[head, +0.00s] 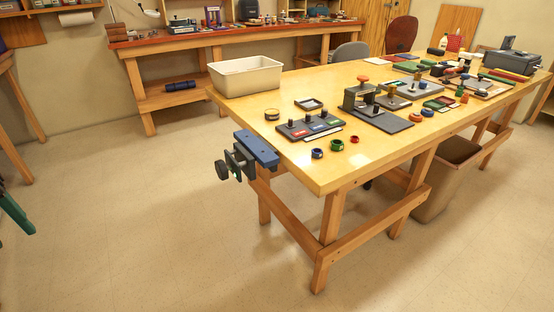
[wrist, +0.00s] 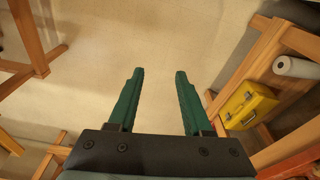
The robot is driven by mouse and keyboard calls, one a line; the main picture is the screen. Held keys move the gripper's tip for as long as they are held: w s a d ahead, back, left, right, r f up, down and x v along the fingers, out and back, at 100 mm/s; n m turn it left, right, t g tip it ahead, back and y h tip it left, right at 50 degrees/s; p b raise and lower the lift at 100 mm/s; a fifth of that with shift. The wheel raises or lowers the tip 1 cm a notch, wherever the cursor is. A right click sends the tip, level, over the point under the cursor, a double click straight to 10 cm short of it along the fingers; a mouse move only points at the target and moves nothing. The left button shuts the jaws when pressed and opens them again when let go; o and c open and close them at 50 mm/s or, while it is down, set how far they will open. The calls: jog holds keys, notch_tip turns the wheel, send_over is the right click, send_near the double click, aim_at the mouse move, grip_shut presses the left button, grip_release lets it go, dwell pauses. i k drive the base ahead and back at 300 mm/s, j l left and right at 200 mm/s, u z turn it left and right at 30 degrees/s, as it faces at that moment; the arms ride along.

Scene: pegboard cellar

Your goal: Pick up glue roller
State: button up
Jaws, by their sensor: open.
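My gripper (wrist: 159,74) is open and empty in the wrist view, its two dark green fingers apart over bare floor. A green part of it shows at the left edge of the head view (head: 15,213), well away from the workbench (head: 235,100). I cannot make out a glue roller for certain among the small items on the bench. On the bench are a dark peg block (head: 297,132), a dark press-like device (head: 352,97), a round tan tin (head: 271,114) and small blue, green and red rings (head: 317,153).
A blue-jawed vise (head: 256,150) juts from the bench's near left end. A cream bin (head: 240,80) stands on its far left corner. A waste bin (head: 440,195) is underneath. A back bench (head: 190,42) lines the wall. A yellow toolbox (wrist: 245,104) shows at right. Floor at left is clear.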

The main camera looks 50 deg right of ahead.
aim_at(469, 57)
jog(key=z, duration=1.4)
